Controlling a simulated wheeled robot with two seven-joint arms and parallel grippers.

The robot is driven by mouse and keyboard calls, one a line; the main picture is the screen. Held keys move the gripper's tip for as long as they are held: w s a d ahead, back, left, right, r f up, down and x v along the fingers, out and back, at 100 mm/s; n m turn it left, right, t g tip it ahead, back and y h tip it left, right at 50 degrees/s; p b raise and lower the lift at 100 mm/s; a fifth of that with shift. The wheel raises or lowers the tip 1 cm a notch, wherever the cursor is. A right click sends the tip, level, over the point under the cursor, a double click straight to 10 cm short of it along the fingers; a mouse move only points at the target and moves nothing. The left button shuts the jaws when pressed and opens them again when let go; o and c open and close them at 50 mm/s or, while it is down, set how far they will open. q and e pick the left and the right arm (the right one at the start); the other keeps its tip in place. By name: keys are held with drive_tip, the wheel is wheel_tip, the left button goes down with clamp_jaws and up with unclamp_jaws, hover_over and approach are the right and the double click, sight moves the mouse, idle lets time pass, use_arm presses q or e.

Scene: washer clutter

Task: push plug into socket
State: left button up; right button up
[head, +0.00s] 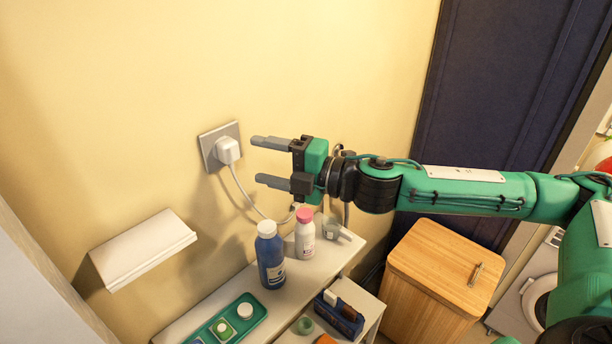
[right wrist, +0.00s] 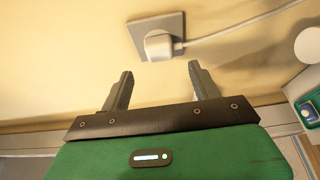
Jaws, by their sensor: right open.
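The white plug (head: 228,150) sits at the grey wall socket (head: 208,146), with its cord hanging down and to the right behind the bottles. I cannot tell how deep the plug sits. In the right wrist view the plug (right wrist: 159,45) is against the socket plate (right wrist: 138,34), beyond the fingertips and between their lines. My right gripper (head: 262,161) is open and empty, to the right of the plug, with its fingers pointing left toward the wall. A gap shows between the fingertips and the plug. My left gripper is not in view.
A shelf (head: 225,309) below holds a blue bottle (head: 270,257), a white bottle with a pink cap (head: 305,236) and a green tray (head: 236,325). A white wall ledge (head: 143,249) is at left.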

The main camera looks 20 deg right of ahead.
drive_tip(key=b+v, duration=0.2)
drive_tip(key=v, duration=0.5)
drive_tip(key=shift+s+d+b, duration=0.25)
drive_tip(key=shift+b, duration=0.15)
